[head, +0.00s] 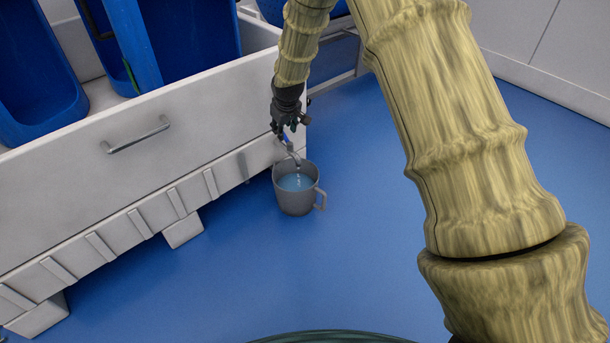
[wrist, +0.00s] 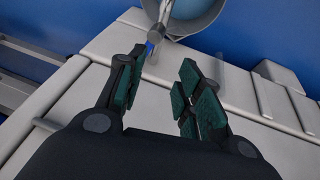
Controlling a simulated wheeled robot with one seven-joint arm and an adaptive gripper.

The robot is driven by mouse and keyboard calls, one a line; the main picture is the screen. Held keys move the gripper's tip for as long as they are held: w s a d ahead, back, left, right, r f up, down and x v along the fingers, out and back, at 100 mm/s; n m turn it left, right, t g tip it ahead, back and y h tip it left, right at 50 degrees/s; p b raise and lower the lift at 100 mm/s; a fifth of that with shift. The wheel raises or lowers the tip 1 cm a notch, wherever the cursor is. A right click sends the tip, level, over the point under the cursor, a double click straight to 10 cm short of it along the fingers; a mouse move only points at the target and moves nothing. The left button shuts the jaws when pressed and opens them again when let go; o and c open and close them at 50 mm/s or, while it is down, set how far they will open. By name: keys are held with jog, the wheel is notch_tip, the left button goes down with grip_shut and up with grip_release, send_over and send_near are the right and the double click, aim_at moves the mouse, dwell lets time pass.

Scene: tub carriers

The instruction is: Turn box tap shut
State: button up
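The box tap (head: 291,150) juts from the right end of the white box, with its small blue handle (wrist: 154,38) above the spout. Water runs from the spout into a grey jug (head: 296,199) under it, which holds water. In the wrist view the tap (wrist: 162,20) lies just beyond the fingertips, and part of the jug (wrist: 200,22) shows at the top. My gripper (head: 285,130) is over the tap. In the wrist view my gripper (wrist: 158,85) has its green-padded fingers apart with nothing between them. Whether a fingertip touches the handle I cannot tell.
The large white box (head: 80,170) with a bar handle (head: 137,134) fills the left. Blue tubs (head: 190,40) stand in it. A metal frame (head: 345,60) is behind. The blue floor (head: 360,250) around the jug is clear.

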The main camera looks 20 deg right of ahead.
jog(key=s+a+f+m+g+p, duration=0.1)
jog(key=s+a+g+p, duration=0.1)
jog(key=s+p, duration=1.6)
jog(key=s, duration=0.5)
jog(key=shift+s+f+m+y, duration=0.2)
jog(key=shift+s+m+y, duration=0.15)
jog(key=shift+m+y, duration=0.05)
